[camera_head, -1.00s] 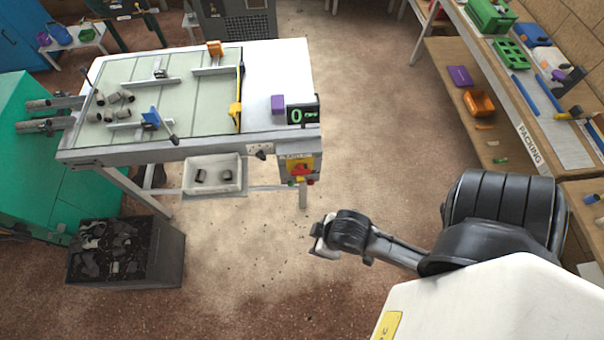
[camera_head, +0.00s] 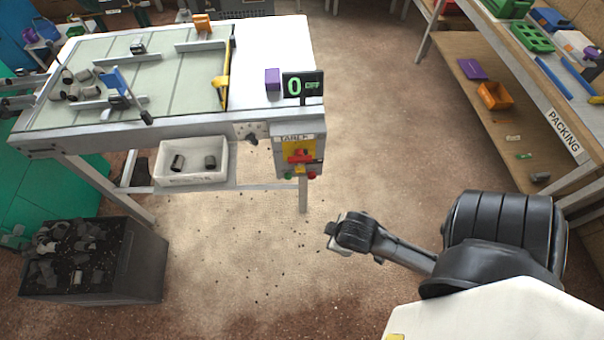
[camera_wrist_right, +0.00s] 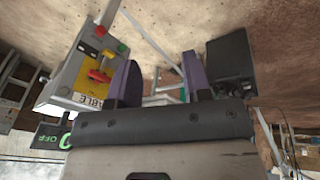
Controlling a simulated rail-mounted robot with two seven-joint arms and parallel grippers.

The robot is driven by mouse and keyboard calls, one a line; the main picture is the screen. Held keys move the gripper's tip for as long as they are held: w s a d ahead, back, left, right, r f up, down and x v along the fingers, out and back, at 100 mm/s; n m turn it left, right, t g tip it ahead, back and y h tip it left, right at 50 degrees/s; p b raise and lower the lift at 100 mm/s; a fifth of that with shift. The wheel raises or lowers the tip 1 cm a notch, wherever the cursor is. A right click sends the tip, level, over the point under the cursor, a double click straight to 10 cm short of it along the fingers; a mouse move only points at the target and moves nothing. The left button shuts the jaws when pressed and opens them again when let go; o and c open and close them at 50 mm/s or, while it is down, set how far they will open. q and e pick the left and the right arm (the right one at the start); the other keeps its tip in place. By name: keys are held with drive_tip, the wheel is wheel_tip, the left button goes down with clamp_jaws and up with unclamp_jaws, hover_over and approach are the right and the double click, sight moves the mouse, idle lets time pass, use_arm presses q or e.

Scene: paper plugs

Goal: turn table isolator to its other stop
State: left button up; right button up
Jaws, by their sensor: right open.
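The table isolator is a red rotary handle (camera_head: 300,157) on a yellow plate, on a grey box labelled TABLE at the table's front right corner. The handle looks roughly horizontal in the head view. It also shows in the right wrist view (camera_wrist_right: 99,76), left of the fingers. A display (camera_head: 303,86) above the box reads 0 OFF. My right gripper (camera_head: 336,237) is below and right of the box in the head view, apart from it. In the right wrist view its two purple-padded fingers (camera_wrist_right: 160,80) are spread with nothing between them. My left gripper is not in view.
Green and red buttons (camera_head: 313,176) sit under the handle. A white bin (camera_head: 190,177) with dark plugs hangs under the table, and a dark scrap crate (camera_head: 140,262) stands at the left. A packing bench (camera_head: 545,165) is at the right.

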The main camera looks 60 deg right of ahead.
drive_tip(key=w+d+f+t+h+b, duration=0.1)
drive_tip(key=d+f+h+b, duration=0.1)
drive_tip(key=d+f+b, duration=0.8)
drive_tip(key=w+d+f+t+h+b, duration=0.1)
drive_tip(key=w+d+f+h+b, duration=0.1)
drive_tip(key=d+f+b, duration=0.7)
drive_tip(key=n+t+y+p, duration=0.3)
drive_tip(key=n+t+p, duration=0.1)
drive_tip(key=n+t, duration=1)
approach(304, 162)
drive_tip(key=shift+n+g, duration=0.3)
drive_tip(key=shift+g, duration=0.2)
drive_tip(key=w+b, duration=0.1)
drive_tip(key=w, duration=0.5)
drive_tip(key=w+d+r+b, duration=0.1)
drive_tip(key=w, duration=0.2)
drive_tip(key=shift+w+d+b, duration=0.15)
drive_tip(key=shift+w+b, duration=0.05)
drive_tip(key=shift+b, duration=0.15)
drive_tip(key=shift+w+d, duration=0.1)
drive_tip(key=shift+w, duration=0.6)
drive_tip(key=shift+c, duration=0.2)
